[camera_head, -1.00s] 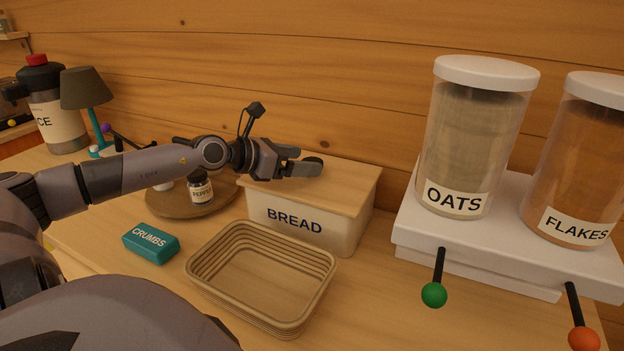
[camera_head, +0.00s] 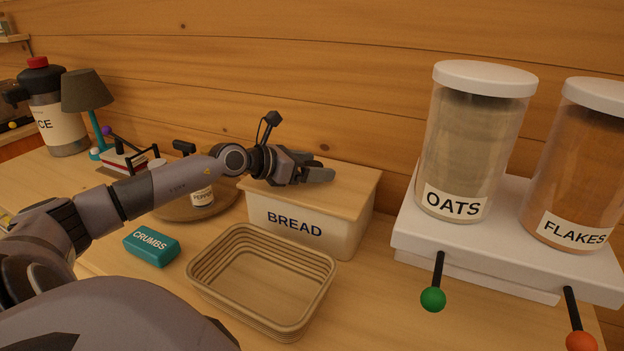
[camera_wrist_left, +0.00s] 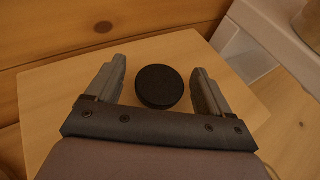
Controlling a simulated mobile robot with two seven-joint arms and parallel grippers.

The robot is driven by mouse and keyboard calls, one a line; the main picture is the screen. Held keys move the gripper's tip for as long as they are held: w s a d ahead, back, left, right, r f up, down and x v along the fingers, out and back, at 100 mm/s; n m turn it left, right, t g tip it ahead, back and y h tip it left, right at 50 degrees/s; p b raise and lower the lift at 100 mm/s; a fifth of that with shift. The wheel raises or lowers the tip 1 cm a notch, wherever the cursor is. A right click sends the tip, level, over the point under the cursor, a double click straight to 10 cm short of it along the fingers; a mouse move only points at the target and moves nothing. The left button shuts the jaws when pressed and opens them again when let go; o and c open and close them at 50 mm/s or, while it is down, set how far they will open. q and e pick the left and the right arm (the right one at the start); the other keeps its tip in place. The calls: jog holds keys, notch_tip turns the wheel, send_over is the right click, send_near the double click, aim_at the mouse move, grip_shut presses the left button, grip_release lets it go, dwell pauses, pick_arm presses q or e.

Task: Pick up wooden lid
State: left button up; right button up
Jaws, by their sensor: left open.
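The wooden lid (camera_head: 345,191) lies flat on the white bread box (camera_head: 299,229) labelled BREAD. In the left wrist view the lid (camera_wrist_left: 50,95) fills much of the picture, with a round black knob (camera_wrist_left: 159,87) on it. My left gripper (camera_head: 328,172) is over the lid. In the left wrist view its two fingers (camera_wrist_left: 162,85) are open, one on each side of the knob, with gaps between them and it. In the head view the fingers hide the knob. My right gripper is not in view.
A wicker basket (camera_head: 205,303) stands in front of the bread box, beside a teal CRUMBS block (camera_head: 151,247). A white dispenser stand (camera_head: 410,230) with OATS (camera_head: 470,145) and FLAKES (camera_head: 575,180) jars is to the right. The plank wall is close behind.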

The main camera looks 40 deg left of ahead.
aim_at(312, 165)
pick_arm(q)
jog(key=c, duration=1.5)
jog(key=shift+r, duration=0.1)
jog(key=shift+r, duration=0.15)
notch_tip(312, 165, up, 20)
jog(key=p, duration=0.1)
